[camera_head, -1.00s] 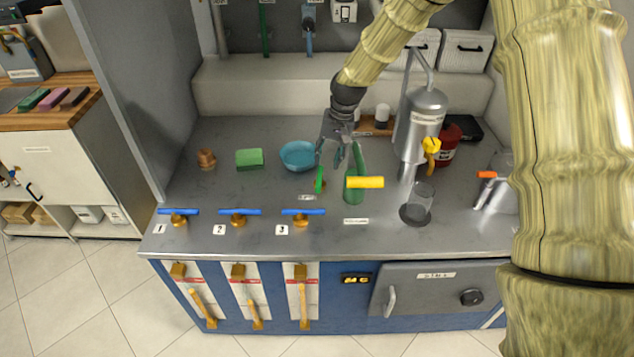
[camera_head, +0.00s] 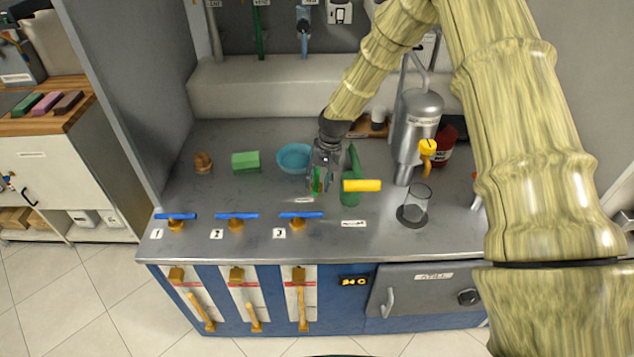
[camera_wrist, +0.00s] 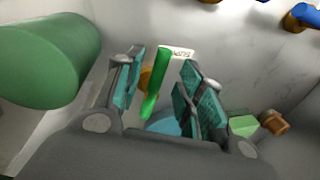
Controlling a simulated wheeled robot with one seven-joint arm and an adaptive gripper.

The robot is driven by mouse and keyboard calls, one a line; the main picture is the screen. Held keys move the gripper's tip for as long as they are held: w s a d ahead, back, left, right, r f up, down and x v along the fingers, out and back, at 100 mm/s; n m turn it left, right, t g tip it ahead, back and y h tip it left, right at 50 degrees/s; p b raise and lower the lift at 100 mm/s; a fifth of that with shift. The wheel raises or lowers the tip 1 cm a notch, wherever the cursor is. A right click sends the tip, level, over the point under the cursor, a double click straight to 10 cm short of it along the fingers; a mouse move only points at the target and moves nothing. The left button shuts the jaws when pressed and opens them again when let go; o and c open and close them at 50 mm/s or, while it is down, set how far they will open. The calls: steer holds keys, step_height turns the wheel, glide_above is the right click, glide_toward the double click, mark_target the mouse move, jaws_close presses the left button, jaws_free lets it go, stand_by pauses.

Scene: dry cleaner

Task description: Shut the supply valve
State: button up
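The supply valve has a bright green lever handle (camera_head: 317,180) on the steel counter. In the wrist view the handle (camera_wrist: 157,85) stands between my fingertips, with a brass-coloured body (camera_wrist: 145,78) partly hidden behind the left finger. A white label beyond it (camera_wrist: 180,53) is partly readable as "SUP". My gripper (camera_head: 321,180) is over the valve in the head view and covers much of it. In the wrist view my gripper (camera_wrist: 162,92) is open, with a finger on either side of the handle and visible gaps. I cannot tell whether either finger touches it.
A green cylinder (camera_head: 354,175) and a yellow handle (camera_head: 361,185) are close to the right of my gripper. A blue bowl (camera_head: 294,158) sits behind left. Blue-handled valves (camera_head: 300,215) line the front. A glass beaker (camera_head: 414,205) and a steel vessel (camera_head: 410,140) stand right.

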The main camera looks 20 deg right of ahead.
mark_target(316, 184)
steer(key=shift+w+a+f, duration=0.1)
steer(key=shift+a+f, duration=0.1)
steer(key=shift+f, duration=1)
steer(key=shift+c, duration=0.3)
jaws_close()
